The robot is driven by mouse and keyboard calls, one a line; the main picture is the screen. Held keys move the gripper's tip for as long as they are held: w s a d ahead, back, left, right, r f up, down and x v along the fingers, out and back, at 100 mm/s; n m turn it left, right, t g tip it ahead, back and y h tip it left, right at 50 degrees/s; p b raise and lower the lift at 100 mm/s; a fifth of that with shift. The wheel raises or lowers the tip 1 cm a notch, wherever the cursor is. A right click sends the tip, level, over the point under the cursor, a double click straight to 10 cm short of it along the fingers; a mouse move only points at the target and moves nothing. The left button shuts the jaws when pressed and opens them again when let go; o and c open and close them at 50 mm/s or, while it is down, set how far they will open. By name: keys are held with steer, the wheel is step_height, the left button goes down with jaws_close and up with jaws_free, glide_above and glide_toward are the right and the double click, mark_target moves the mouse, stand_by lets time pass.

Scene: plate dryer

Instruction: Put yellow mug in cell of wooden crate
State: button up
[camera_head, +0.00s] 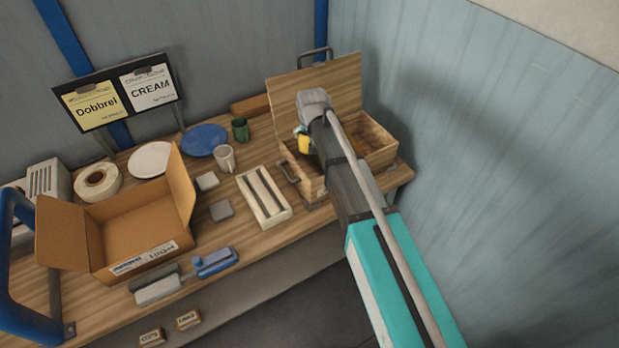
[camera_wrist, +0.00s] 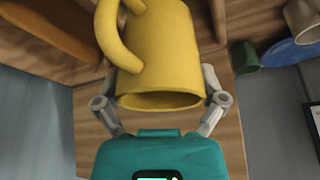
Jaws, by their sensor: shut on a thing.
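The yellow mug (camera_wrist: 172,50) fills the middle of the wrist view, with its handle to the left and one round end facing the camera. My gripper (camera_wrist: 165,85) is shut on it, one finger on each side. In the head view only a small part of the yellow mug (camera_head: 304,144) shows beside my gripper (camera_head: 303,133). The wooden crate (camera_head: 382,139) stands at the right end of the bench with its lid open at the back. My arm covers much of the crate, and its cells are mostly hidden. The mug appears at the crate's left side; its height above it is unclear.
A white mug (camera_head: 225,158), a green mug (camera_head: 240,130), a blue plate (camera_head: 204,140) and a white plate (camera_head: 152,159) stand left of the crate. A slotted cream block (camera_head: 263,196) lies in front. An open cardboard box (camera_head: 135,228) is at left. A wall is close at right.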

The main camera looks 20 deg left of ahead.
steer(key=shift+f, duration=0.1)
step_height(320, 180, down, 6)
steer(key=b, duration=0.6)
stand_by(0.4)
steer(key=shift+f+b, duration=1.95)
steer(key=shift+b, duration=0.05)
steer(key=shift+f+b, duration=0.6)
steer(key=o, duration=1)
steer(key=shift+r, duration=0.25)
